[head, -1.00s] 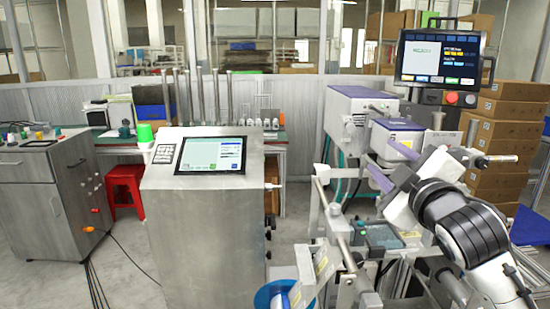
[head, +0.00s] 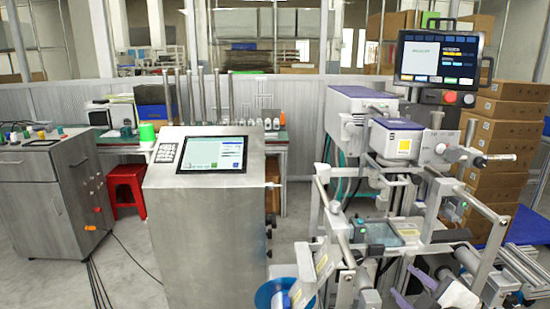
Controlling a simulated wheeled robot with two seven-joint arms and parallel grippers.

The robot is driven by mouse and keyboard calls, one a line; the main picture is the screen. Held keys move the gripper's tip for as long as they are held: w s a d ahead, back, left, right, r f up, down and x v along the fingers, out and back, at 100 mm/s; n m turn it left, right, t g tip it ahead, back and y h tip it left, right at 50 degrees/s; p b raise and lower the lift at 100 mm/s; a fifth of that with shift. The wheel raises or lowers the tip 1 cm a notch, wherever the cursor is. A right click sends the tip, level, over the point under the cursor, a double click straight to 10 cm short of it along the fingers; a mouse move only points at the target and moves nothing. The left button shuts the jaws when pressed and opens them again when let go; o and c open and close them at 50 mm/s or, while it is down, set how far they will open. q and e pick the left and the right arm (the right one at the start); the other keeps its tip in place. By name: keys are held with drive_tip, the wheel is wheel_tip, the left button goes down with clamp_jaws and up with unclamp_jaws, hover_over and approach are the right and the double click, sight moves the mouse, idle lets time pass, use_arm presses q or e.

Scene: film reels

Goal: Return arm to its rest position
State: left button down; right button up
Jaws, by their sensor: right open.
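My right gripper (head: 404,282) shows at the bottom edge, right of centre. Its two purple fingers stand apart with nothing between them, and its white body is partly cut off by the picture's lower edge. It is low in front of the labelling machine (head: 393,138), whose white and purple housings and metal rollers are in plain view. I cannot tell whether the gripper touches the machine's lower frame. The rest of my right arm is out of view. My left gripper is not in view.
A steel cabinet with a touch screen (head: 213,153) stands in the middle. A grey control cabinet (head: 45,200) and a red stool (head: 126,186) are at the left. A monitor (head: 439,58) hangs over the machine. Cardboard boxes (head: 505,130) are stacked at the right.

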drive_tip(key=s+f+m+g+y, duration=0.1)
drive_tip(key=s+f+m+g, duration=0.35)
drive_tip(key=s+f, duration=2.4)
drive_tip(key=a+r+m+y, duration=0.1)
drive_tip(key=a+m, duration=0.3)
drive_tip(key=a, duration=0.8)
drive_tip(key=shift+s+g, duration=0.2)
drive_tip(key=shift+g, duration=0.15)
drive_tip(key=shift+r, duration=0.1)
